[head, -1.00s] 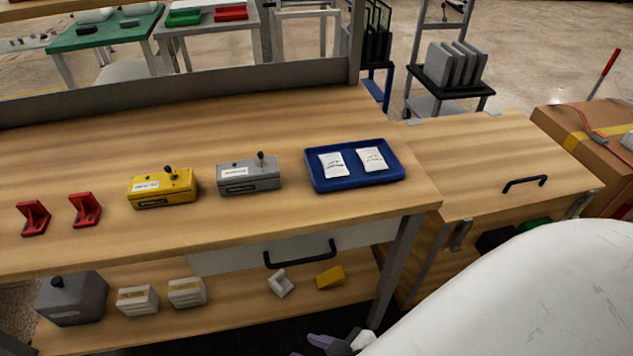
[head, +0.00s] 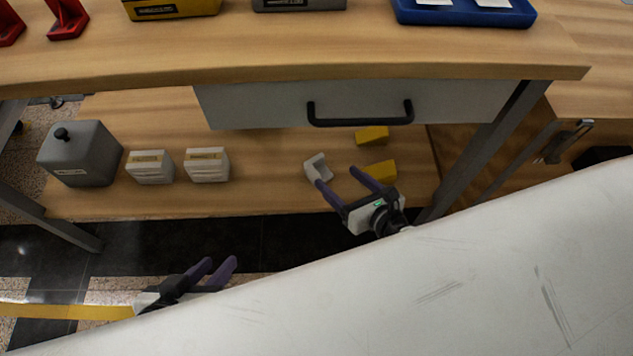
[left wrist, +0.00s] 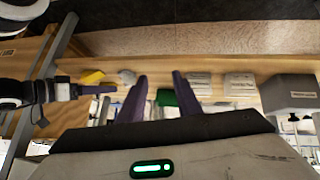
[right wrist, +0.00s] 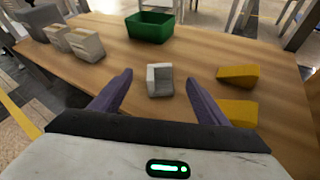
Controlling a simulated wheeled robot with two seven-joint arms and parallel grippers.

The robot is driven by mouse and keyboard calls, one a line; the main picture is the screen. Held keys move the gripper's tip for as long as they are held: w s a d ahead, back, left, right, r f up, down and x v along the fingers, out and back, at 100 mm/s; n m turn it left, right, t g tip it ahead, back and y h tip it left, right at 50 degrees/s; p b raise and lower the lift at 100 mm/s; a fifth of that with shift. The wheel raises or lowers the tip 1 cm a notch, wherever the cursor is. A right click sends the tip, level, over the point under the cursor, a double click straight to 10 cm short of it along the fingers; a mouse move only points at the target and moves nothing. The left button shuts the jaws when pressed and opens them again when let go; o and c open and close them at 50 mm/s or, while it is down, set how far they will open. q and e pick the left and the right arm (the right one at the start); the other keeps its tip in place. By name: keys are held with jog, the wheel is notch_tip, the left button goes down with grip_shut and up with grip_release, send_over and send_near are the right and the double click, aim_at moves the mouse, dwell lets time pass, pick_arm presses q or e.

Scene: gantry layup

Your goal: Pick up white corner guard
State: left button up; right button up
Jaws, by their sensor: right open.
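The white corner guard (head: 316,168) lies on the lower shelf below the drawer. In the right wrist view the corner guard (right wrist: 160,82) stands ahead of and between the fingertips, with its inner angle showing. My right gripper (head: 340,178) is open and empty, its fingers reaching over the shelf. One fingertip is close to the guard in the head view; I cannot tell if they touch. My left gripper (head: 221,266) is open and empty, low in front of the shelf. The left wrist view also shows a small white shape (left wrist: 127,76), probably the guard.
Yellow wedges (head: 378,171) lie right of the guard. White boxes (head: 207,164) and a grey box (head: 80,153) stand on the shelf's left. A green bin (right wrist: 152,27) sits behind the guard. The drawer handle (head: 360,114) and tabletop edge (head: 300,75) overhang the shelf.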

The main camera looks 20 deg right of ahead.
aim_at(316, 162)
jog(key=shift+w+f+n+y, duration=0.2)
jog(key=shift+f+n+y, duration=0.1)
jog(key=shift+f+n, duration=0.6)
jog(key=shift+w+f+n+b, duration=0.15)
jog(key=shift+w+n+b, duration=0.15)
jog(key=shift+w+b, duration=0.05)
jog(key=b+x, duration=0.1)
jog(key=x, duration=0.2)
jog(key=shift+w+a+f, duration=0.15)
jog(key=shift+w, duration=0.1)
jog(key=shift+w+a+f, duration=0.15)
jog(key=shift+w+f, duration=0.05)
jog(key=shift+w, duration=0.35)
jog(key=b+x, duration=0.2)
jog(key=x, duration=0.1)
jog(key=shift+w+a+f, duration=0.1)
jog(key=shift+w, duration=0.2)
jog(key=shift+w+a+f+b, duration=0.15)
jog(key=shift+w+b, duration=0.15)
jog(key=shift+w, duration=0.25)
pick_arm(q)
jog(key=shift+w+d+r+h, duration=0.2)
jog(key=shift+d+h, duration=0.15)
jog(key=shift+d, duration=0.25)
jog(key=shift+w+d+r+h, duration=0.1)
jog(key=shift+w+d+h, duration=0.1)
jog(key=shift+d+h, duration=0.3)
